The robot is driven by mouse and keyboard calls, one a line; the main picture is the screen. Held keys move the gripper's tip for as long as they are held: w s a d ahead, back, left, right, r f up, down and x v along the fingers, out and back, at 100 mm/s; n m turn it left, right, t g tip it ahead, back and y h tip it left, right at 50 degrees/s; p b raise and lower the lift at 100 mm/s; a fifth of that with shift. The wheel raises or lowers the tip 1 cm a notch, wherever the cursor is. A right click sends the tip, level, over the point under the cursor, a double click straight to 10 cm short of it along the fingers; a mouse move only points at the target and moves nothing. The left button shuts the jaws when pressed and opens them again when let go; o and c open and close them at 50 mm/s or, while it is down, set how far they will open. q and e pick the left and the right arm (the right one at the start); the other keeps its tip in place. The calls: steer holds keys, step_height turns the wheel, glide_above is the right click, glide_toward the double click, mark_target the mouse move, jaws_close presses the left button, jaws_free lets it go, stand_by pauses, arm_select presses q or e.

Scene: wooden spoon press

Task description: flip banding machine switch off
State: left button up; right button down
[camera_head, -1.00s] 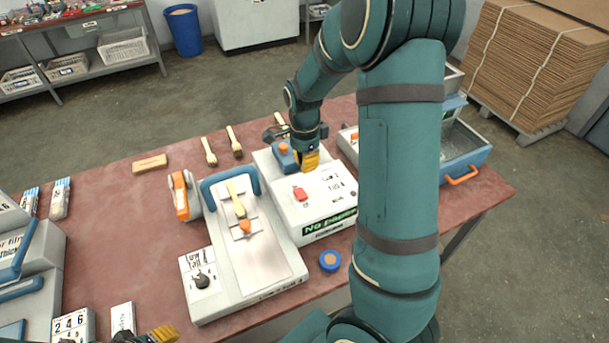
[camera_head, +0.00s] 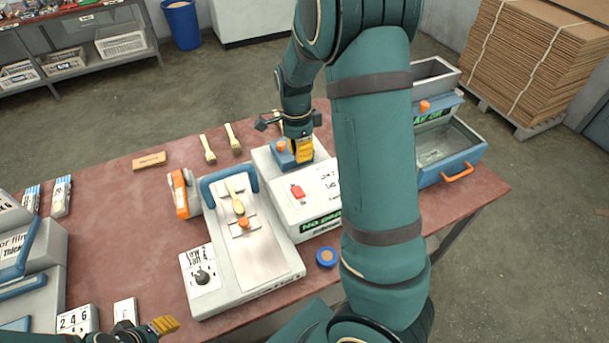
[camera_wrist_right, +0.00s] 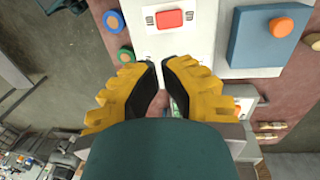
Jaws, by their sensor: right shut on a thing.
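The banding machine (camera_head: 293,215) is the white box in the table's middle, with a green label on its front. Its red switch (camera_head: 298,191) is on the top panel and also shows at the top of the wrist view (camera_wrist_right: 170,19). A blue block (camera_head: 281,154) with an orange knob is on its far part. My right gripper (camera_head: 303,150) is over the machine's far part, beside the blue block. In the wrist view its yellow fingers (camera_wrist_right: 163,70) are near each other, apart from the switch; what they hold cannot be made out. My left gripper (camera_head: 165,325) is partly cut off at the bottom left.
A second white machine (camera_head: 265,255) with a blue handle stands left of the banding machine. A blue-orange roll (camera_head: 327,257) lies near the front edge. A grey-blue bin (camera_head: 455,150) is at the right. Bare table (camera_head: 130,225) lies at the left.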

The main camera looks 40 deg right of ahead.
mark_target(303, 194)
arm_select(q)
steer(key=shift+d+r+p, duration=0.25)
steer(key=shift+r+p, duration=0.05)
steer(key=shift+r, duration=0.3)
arm_select(e)
steer(key=shift+w+r, duration=0.15)
steer(key=shift+r, duration=0.15)
steer(key=shift+f, duration=0.1)
arm_select(q)
steer(key=shift+f+b, duration=0.7)
arm_select(e)
steer(key=f, duration=0.4)
steer(key=s+f, duration=0.1)
steer(key=f, duration=0.4)
steer(key=s+f, duration=0.1)
steer(key=f, duration=0.3)
steer(key=shift+s+a+f, duration=0.1)
steer(key=shift+a+f, duration=0.25)
arm_select(q)
steer(key=shift+f, duration=0.1)
